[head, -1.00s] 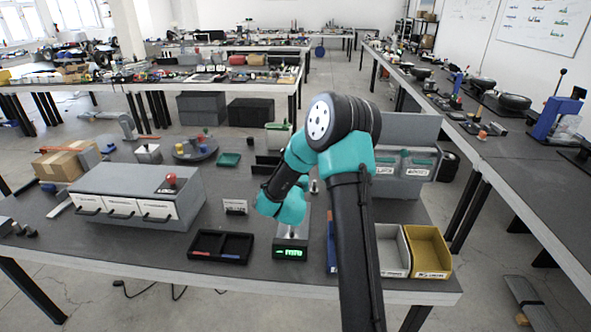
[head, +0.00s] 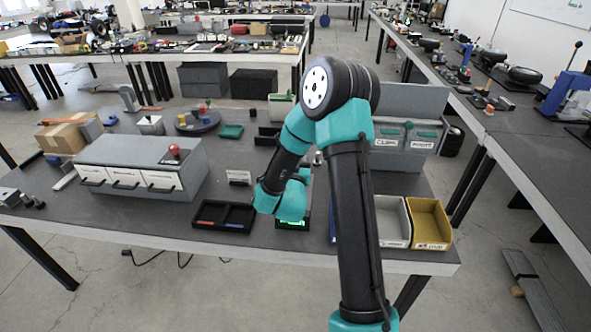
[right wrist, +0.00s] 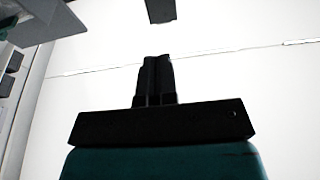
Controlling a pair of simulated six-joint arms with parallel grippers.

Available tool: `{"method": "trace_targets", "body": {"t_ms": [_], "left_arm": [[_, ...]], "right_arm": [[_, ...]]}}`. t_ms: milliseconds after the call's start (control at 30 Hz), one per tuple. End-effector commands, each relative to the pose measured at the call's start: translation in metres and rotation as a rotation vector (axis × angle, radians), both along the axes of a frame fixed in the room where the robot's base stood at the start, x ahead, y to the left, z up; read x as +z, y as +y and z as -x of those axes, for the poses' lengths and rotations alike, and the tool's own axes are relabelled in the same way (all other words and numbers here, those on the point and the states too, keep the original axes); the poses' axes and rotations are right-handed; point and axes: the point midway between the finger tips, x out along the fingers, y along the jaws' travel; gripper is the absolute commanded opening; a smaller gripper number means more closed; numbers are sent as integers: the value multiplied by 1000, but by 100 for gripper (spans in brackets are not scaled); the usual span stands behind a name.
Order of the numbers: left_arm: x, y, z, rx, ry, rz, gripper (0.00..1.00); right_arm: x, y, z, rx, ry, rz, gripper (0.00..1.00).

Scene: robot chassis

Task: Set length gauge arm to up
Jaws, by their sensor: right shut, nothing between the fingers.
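A small device with a green lit display (head: 292,223) stands near the front edge of the grey table (head: 150,225), possibly the length gauge. My right arm's teal wrist covers most of it in the head view, so its arm and the arm's position are hidden. My right gripper (right wrist: 155,80) shows in the right wrist view with its two black fingers together and nothing between them. In the head view its fingers are hidden behind my wrist. My left gripper is in neither view.
A black two-part tray (head: 223,216) lies left of the display device. A grey drawer cabinet (head: 140,165) stands further left. A grey bin (head: 393,222) and a yellow bin (head: 430,223) stand to the right. A grey cabinet (head: 400,145) is behind my right arm.

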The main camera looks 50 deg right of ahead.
Motion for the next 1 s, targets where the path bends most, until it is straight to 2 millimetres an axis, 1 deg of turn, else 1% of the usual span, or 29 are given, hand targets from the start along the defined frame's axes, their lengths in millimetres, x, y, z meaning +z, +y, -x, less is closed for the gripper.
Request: {"method": "trace_targets", "body": {"t_ms": [33, 100, 300, 433, 867, 933, 1000], "left_arm": [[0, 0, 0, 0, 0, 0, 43], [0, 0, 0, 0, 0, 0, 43], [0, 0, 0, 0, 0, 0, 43], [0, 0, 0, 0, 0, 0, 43], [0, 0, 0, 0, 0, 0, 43], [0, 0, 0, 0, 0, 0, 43], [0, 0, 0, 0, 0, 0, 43]], "right_arm": [[-3, 8, 5, 4, 2, -1, 0], [-6, 18, 13, 3, 2, -2, 0], [-12, 37, 28, 2, 2, -1, 0], [-13, 40, 31, 0, 0, 0, 0], [-13, 40, 31, 0, 0, 0, 0], [-15, 42, 30, 5, 7, -2, 0], [-21, 47, 26, 25, 33, -11, 0]]}}
